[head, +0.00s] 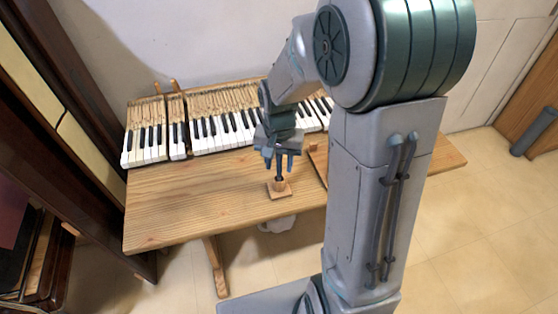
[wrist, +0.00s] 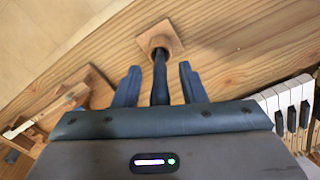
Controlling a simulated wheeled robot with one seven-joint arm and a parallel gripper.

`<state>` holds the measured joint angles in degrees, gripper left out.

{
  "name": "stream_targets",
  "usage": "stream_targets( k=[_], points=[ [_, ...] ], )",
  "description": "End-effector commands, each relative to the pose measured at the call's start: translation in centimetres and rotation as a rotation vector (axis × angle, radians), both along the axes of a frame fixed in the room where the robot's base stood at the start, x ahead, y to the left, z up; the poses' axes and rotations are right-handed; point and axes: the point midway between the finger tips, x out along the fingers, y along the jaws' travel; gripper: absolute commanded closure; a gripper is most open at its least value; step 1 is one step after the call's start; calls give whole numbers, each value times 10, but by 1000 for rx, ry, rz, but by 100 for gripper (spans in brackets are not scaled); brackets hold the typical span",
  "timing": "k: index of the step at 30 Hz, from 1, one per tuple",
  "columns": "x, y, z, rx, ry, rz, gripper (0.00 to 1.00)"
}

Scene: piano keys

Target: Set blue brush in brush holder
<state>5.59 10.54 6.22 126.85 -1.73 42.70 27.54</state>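The brush holder (head: 279,193) is a small wooden square base with a round socket, standing on the table near its front edge. It shows at the top of the wrist view (wrist: 174,43). The dark blue brush (wrist: 160,82) has its far end in the socket and its near end reaching back between my fingers. In the head view the brush (head: 279,170) stands about upright under my gripper. My gripper (head: 281,162) points down over the holder. In the wrist view its fingers (wrist: 160,67) are apart, with a visible gap on each side of the brush.
The wooden table (head: 175,205) has free room left of the holder. Rows of piano keys (head: 215,132) lie along the back. A wooden piece with raised parts (wrist: 75,100) lies on the other side, partly hidden by my arm in the head view.

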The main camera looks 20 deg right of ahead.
Motion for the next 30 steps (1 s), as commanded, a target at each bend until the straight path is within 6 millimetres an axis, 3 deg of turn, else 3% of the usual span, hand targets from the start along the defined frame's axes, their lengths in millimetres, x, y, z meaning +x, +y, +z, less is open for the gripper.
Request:
stream_targets(
  k=[5, 15, 21, 26, 30],
  points=[
    [1, 0, 9, 0, -3, 0, 62],
    [1, 0, 79, 0, -5, 1, 62],
    [1, 0, 111, 0, -2, 1, 62],
    [-2, 0, 123, -1, -5, 6, 62],
    [-22, 1, 130, -8, -39, 63, 62]
  ],
)
